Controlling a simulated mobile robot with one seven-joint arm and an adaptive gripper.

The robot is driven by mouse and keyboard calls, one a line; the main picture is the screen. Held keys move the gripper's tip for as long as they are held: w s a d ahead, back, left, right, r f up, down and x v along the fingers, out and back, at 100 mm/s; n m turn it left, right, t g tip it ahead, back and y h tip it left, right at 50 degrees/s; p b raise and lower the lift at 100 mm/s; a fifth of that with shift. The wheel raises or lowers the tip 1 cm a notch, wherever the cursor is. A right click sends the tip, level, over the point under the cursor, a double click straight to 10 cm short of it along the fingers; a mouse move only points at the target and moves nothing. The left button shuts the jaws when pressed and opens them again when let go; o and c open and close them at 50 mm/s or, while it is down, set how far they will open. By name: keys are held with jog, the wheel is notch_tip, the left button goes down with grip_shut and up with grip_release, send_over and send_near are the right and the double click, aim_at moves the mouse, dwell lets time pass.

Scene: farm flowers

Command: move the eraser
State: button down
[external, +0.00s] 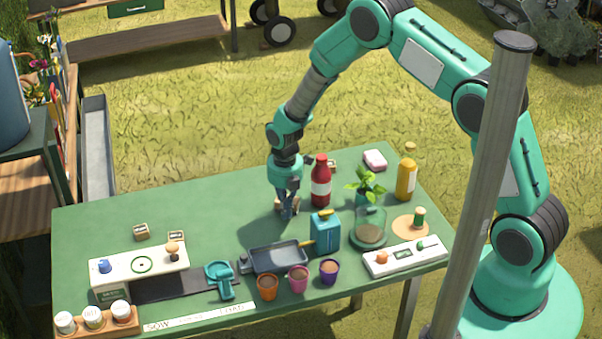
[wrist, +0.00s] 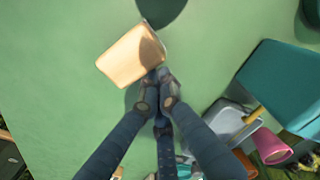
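A pale tan block (wrist: 130,56) lies right at my fingertips in the wrist view, its near corner touching or almost touching them. In the external view the tan block (external: 279,203) shows beside the fingers, low over the green table. My gripper (external: 288,212) points down there, left of the red bottle. In the wrist view my gripper (wrist: 159,75) has its fingertips close together; whether they pinch the block's edge is unclear. A pink-and-white block (external: 374,160), eraser-like in shape, lies at the table's far right. I cannot tell for certain which block is the eraser.
The red bottle (external: 320,181) stands right of my gripper, and a teal can (external: 325,233) stands in front. A dark tray (external: 277,257), several coloured pots and a plant (external: 367,184) also stand on the table (external: 95,225). The table's left-middle is mostly clear.

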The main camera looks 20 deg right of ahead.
aim_at(284, 229)
jog(key=s, duration=0.1)
jog(key=s+a, duration=0.1)
jog(key=s, duration=0.1)
jog(key=shift+s+a, duration=0.3)
jog(key=shift+a, duration=0.05)
notch_tip(284, 229, up, 10)
jog(key=shift+p, duration=0.45)
jog(key=shift+w+d+r, duration=0.1)
jog(key=shift+w+d, duration=0.05)
